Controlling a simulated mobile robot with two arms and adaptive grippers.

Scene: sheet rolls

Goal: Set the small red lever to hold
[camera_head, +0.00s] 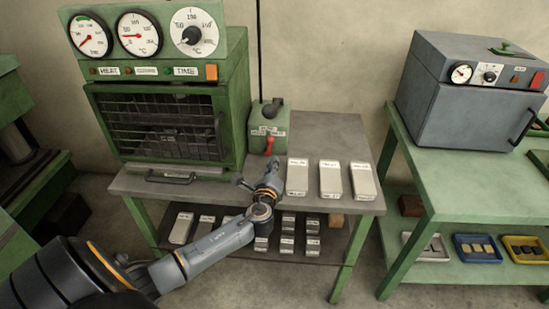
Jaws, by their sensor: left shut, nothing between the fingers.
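The small red lever (269,148) is on the front of a small green box (259,138) that stands on the table beside the green oven. The lever points down. A white label with dark marks is above it, too small to read. My left gripper (273,165) is shut and empty, just in front of and below the lever. I cannot tell whether its tips touch the lever. My right gripper is not in view.
The green oven (165,130) with dials stands left of the box. Several pale blocks, one of them here (330,181), stand right of my gripper. More blocks lie on the shelf below. A grey oven (460,112) stands on a green bench at the right. The tabletop behind the blocks is clear.

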